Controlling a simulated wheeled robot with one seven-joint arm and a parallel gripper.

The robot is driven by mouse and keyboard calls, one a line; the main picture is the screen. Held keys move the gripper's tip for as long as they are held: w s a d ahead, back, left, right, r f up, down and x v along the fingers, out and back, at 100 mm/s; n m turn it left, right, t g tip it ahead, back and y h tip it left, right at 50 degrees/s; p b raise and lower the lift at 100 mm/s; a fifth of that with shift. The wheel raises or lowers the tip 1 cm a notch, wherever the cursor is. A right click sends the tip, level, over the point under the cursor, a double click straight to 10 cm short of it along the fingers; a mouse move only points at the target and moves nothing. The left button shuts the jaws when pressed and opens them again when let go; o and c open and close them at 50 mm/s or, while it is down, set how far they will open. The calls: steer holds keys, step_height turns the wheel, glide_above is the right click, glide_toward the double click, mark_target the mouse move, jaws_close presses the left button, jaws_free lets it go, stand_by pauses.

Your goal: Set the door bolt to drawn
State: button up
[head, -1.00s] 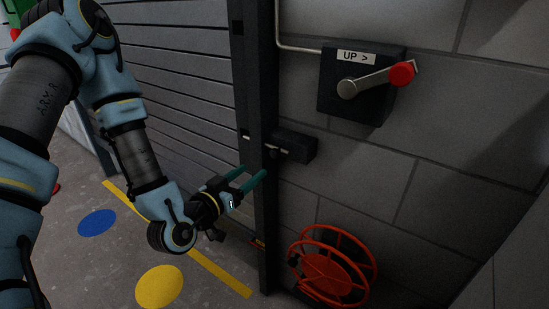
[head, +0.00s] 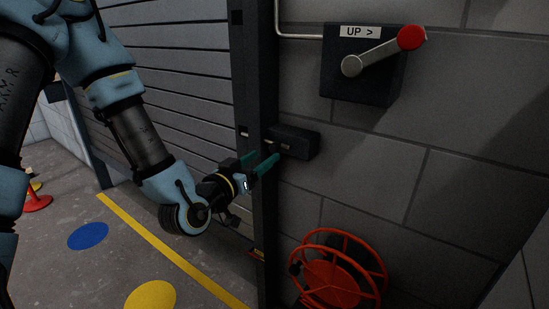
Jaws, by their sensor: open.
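The door bolt is a small dark housing (head: 298,142) on the wall, just right of the door's dark post (head: 254,120). A short metal bolt piece (head: 285,146) shows on its face at the left. My gripper (head: 271,158) has two teal fingers, spread apart, with their tips just left of and below the bolt piece. Nothing is seen between the fingers. I cannot tell whether a finger touches the bolt. The slatted door (head: 170,70) is left of the post.
Above right is a control box (head: 350,85) with an "UP >" label and a red-knobbed lever (head: 411,37). A red hose reel (head: 335,275) stands low, right of the post. A yellow line (head: 160,240) and coloured discs mark the floor. A red cone base (head: 37,201) is at far left.

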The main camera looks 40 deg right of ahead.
mark_target(273, 149)
steer(key=p+x, duration=0.1)
steer(key=x, duration=0.5)
steer(key=shift+d+r, duration=0.1)
steer(key=shift+d, duration=0.05)
jaws_close()
stand_by(0.4)
stand_by(0.9)
